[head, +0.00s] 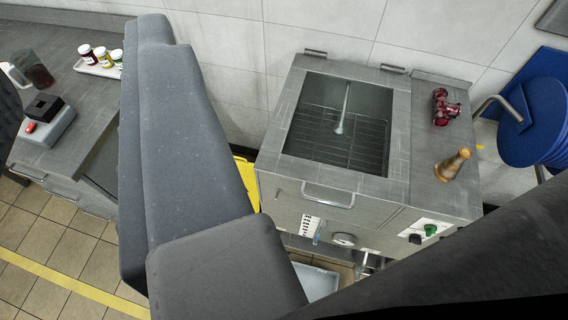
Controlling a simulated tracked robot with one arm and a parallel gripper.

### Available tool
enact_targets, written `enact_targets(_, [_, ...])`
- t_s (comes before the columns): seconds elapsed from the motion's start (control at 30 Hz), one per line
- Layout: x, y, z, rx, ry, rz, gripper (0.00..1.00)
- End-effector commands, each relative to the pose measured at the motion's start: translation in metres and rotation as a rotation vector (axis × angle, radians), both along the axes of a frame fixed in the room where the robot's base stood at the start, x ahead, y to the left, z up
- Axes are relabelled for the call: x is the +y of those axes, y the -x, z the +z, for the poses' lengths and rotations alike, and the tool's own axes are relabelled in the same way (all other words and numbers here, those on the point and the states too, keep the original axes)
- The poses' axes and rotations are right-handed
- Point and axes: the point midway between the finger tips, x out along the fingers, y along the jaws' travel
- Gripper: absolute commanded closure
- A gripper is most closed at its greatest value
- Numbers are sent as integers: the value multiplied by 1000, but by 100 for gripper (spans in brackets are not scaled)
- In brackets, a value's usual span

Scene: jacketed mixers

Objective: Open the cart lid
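The steel cart (330,210) stands against the tiled wall, right of centre. Its top has a square frame (285,110) with hinges at the back edge and a bar handle (328,195) at the front. The lid frame looks down flat. Through the square I see a wire rack and a thin rod with a rounded end; I cannot tell whether glass covers it. Large grey and dark parts of my own body cross the left, bottom and lower right. I make out no fingertips of my gripper, and nothing of mine visibly touches the handle.
A blue hose reel (535,120) is at the right. A left counter (85,75) holds several jars on a tray (98,69). Tiled floor shows lower left.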

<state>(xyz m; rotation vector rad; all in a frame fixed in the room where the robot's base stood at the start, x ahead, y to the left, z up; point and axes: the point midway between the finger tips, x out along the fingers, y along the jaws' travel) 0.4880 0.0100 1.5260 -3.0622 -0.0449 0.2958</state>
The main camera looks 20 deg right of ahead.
Motion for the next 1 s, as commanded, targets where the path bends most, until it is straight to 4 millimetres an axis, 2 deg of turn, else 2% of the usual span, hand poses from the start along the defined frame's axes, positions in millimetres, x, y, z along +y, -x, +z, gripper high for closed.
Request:
enact_targets(0.03, [8, -15, -10, -10, -52, 17, 68])
enact_targets(0.2, [38, -80, -28, -115, -355, 65, 68])
enact_targets(0.3, [47, -118, -43, -177, -560, 61, 68])
enact_targets(0.37, [48, -140, -55, -213, -683, 46, 68])
enact_targets(0.47, [45, -175, -82, -269, -878, -3, 68])
enact_targets(0.57, [35, -207, -119, -327, -1058, -80, 68])
enact_targets(0.67, [20, -233, -164, -392, -1219, -180, 68])
enact_targets(0.77, [3, -253, -218, -467, -1353, -302, 68])
enact_targets(0.8, [-5, -258, -242, -501, -1397, -357, 68])
enact_targets(0.87, [-16, -263, -278, -557, -1452, -438, 68])
enact_targets(0.9, [-24, -265, -305, -597, -1480, -498, 68])
enact_targets(0.97, [-35, -263, -343, -661, -1514, -586, 68])
enact_targets(1.0, [-43, -260, -371, -706, -1525, -646, 68])
